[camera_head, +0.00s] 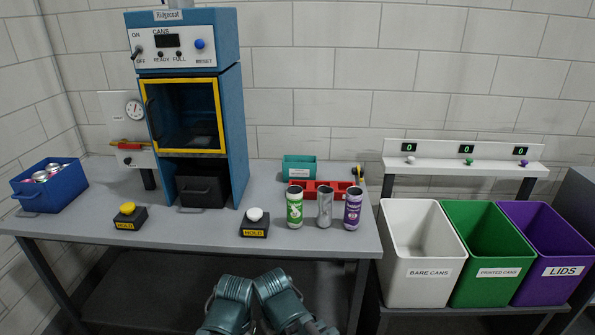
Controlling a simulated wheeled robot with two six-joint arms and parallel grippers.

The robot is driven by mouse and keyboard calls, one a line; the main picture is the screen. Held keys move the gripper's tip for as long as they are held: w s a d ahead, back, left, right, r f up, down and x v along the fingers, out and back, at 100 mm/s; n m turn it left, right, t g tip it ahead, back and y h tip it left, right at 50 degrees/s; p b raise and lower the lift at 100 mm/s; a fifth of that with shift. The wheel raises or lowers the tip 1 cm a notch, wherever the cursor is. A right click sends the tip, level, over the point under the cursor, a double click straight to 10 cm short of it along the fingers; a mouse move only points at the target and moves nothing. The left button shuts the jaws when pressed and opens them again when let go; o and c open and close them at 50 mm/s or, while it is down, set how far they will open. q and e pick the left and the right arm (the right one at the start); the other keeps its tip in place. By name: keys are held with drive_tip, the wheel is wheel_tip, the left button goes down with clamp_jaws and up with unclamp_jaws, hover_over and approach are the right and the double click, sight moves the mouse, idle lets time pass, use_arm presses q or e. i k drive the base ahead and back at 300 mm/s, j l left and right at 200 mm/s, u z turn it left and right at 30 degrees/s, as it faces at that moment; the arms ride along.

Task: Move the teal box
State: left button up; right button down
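The teal box (299,167) is small and open-topped. It sits on the grey table (320,247) toward the back, right of the blue machine. A red tray (340,187) stands right in front of it and hides part of its lower front. Two teal links of my own arms show at the bottom middle, below the table's front edge. Neither of my grippers is in view.
Three cans, green (295,207), bare (325,207) and purple (353,208), stand in front of the red tray. The blue machine (236,135) is left. Two HOLD buttons (255,222) (130,216) are in front. White (411,281), green (485,281) and purple bins (556,281) stand right.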

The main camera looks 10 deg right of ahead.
sight(294, 166)
drive_tip(key=i+j, duration=0.8)
drive_tip(key=i, duration=0.2)
